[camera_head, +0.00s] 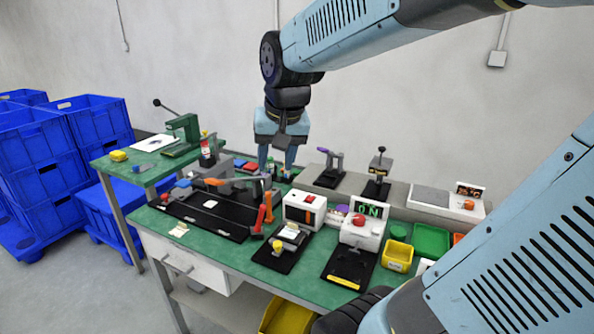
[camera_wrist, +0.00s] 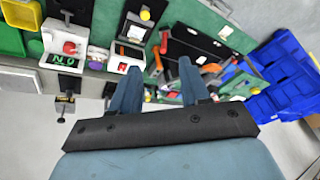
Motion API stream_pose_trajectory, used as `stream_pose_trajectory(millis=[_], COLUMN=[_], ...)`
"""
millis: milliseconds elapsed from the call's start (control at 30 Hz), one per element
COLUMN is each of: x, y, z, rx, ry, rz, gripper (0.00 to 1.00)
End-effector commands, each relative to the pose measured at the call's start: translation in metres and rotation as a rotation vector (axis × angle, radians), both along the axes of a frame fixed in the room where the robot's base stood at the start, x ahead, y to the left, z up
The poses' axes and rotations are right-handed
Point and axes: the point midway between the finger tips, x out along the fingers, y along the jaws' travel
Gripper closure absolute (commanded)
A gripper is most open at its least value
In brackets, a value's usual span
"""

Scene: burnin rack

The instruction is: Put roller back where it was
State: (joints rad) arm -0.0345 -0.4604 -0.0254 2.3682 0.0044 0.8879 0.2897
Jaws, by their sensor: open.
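My gripper (camera_head: 276,158) hangs over the back of the green bench (camera_head: 318,288), fingers pointing down and apart. In the wrist view its two fingers (camera_wrist: 160,88) are spread with nothing held between them. I cannot tell for sure which tool is the roller. A tool with an orange handle (camera_head: 214,182) lies at the black tray (camera_head: 205,222), left of my gripper. The small things right behind and below my fingers are partly hidden.
A raised grey shelf (camera_head: 400,205) runs behind. Blue crates (camera_head: 38,150) stand at the far left.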

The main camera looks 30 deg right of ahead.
Motion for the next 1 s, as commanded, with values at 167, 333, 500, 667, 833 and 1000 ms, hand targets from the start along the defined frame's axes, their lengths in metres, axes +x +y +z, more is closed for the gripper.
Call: stream_pose_trajectory(millis=[167,333,500,667,833,1000], x=[-0.043,-0.072,-0.085,-0.087,-0.087,-0.087], y=[0.001,0.001,-0.003,-0.003,-0.003,-0.003], z=[0.010,0.011,0.010,0.010,0.010,0.010], rx=[-0.055,-0.103,-0.130,-0.134,-0.133,-0.133], ry=[-0.075,-0.123,-0.146,-0.148,-0.148,-0.148], rz=[0.117,0.204,0.247,0.255,0.254,0.254], gripper=[0.54,0.54,0.54,0.54,0.54,0.54])
